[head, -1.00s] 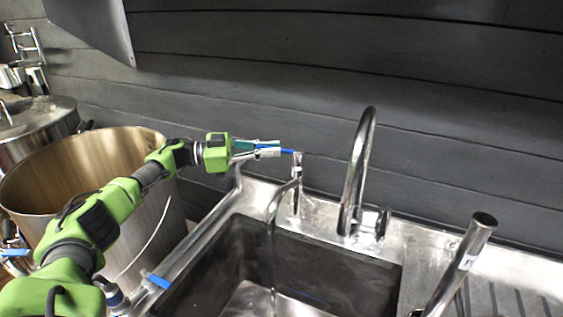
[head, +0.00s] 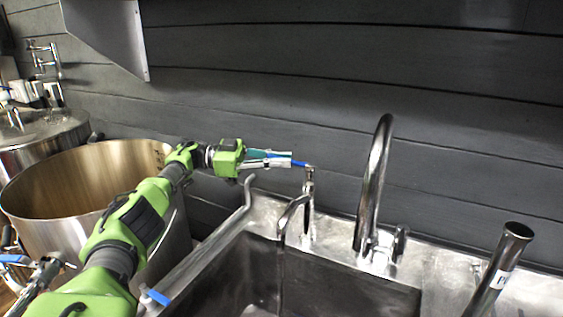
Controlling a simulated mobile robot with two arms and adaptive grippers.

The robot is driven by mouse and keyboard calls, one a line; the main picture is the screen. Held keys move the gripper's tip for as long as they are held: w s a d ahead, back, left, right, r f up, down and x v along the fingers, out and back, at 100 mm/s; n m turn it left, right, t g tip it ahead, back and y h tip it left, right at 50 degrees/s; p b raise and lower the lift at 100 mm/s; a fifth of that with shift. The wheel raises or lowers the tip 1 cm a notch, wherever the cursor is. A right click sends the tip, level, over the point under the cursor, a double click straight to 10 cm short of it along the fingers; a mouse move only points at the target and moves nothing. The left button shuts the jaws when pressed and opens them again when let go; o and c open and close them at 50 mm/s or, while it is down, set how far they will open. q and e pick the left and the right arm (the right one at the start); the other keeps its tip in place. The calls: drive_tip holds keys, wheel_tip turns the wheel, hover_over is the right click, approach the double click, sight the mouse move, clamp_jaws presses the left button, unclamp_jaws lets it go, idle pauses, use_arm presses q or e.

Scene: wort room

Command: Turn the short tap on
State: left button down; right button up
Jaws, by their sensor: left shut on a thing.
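The short tap (head: 307,212) stands at the back left of the sink, with a curved metal spout turned over the basin. Its blue lever (head: 299,163) sticks out to the left from the top. My left gripper (head: 272,160) reaches in from the left, with its fingers around the lever's outer end, shut on it. My right gripper is out of view.
A tall curved tap (head: 375,180) stands right of the short one. An upright metal pipe (head: 500,268) rises at the lower right. A large open kettle (head: 90,190) stands left, behind my left arm. The dark plank wall (head: 400,60) is close behind the sink.

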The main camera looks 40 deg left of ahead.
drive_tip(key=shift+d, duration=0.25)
use_arm(q)
drive_tip(key=c, duration=2.1)
unclamp_jaws()
drive_tip(key=shift+c, duration=0.2)
drive_tip(key=shift+d, duration=0.1)
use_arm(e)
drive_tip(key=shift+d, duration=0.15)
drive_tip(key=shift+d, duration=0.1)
use_arm(q)
wheel_tip(320, 180, up, 10)
drive_tip(key=shift+r, duration=0.1)
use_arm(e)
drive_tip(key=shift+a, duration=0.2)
